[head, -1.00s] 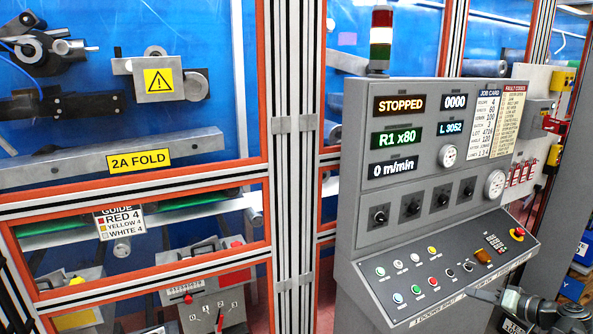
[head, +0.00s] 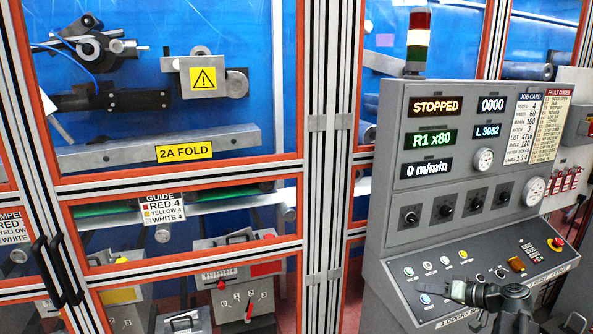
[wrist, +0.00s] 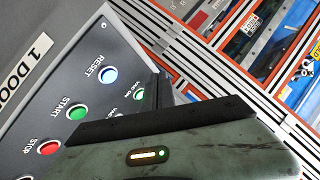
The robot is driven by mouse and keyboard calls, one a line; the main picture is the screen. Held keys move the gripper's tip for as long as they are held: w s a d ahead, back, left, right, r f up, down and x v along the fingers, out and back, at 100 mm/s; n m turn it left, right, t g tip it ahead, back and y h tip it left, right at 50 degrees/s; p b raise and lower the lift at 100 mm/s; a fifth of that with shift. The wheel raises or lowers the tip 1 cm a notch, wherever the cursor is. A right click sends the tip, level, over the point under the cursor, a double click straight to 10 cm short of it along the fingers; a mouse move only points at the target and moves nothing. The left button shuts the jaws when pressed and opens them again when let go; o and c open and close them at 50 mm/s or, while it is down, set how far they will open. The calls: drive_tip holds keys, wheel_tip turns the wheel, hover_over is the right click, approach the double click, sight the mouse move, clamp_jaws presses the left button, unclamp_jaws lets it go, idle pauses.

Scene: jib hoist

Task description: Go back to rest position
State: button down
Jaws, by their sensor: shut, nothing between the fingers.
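My gripper (head: 452,291) is shut and empty. In the head view it reaches in from the lower right and overlaps the lower sloping face of the grey control console (head: 378,225). A green START button (wrist: 76,112) and a red STOP button (wrist: 50,147) lie further down-left. I cannot tell whether the fingertips touch the panel.
The console display (head: 435,106) reads STOPPED. A signal tower (head: 419,38) stands on top with its middle section lit. Orange-framed guard panels (head: 178,182) fill the left side, with black door handles (head: 55,270). Fault and job cards (head: 548,124) are on the console's right.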

drive_tip(key=a+f+n+g, duration=0.2)
drive_tip(key=a+f+g, duration=0.15)
drive_tip(key=a, duration=1.05)
drive_tip(key=a+f+n+g, duration=0.2)
drive_tip(key=a+f+g, duration=0.15)
drive_tip(key=a, duration=0.95)
drive_tip(key=s+a+f+g+h, duration=0.3)
drive_tip(key=s+a+f+h, duration=0.1)
drive_tip(key=s+a+f, duration=0.25)
drive_tip(key=s+d+m+h, duration=0.2)
drive_tip(key=d+m+h, duration=0.1)
drive_tip(key=d, duration=0.3)
drive_tip(key=shift+d+f+h, duration=0.3)
drive_tip(key=shift+f+h, duration=0.15)
drive_tip(key=shift+h, duration=0.25)
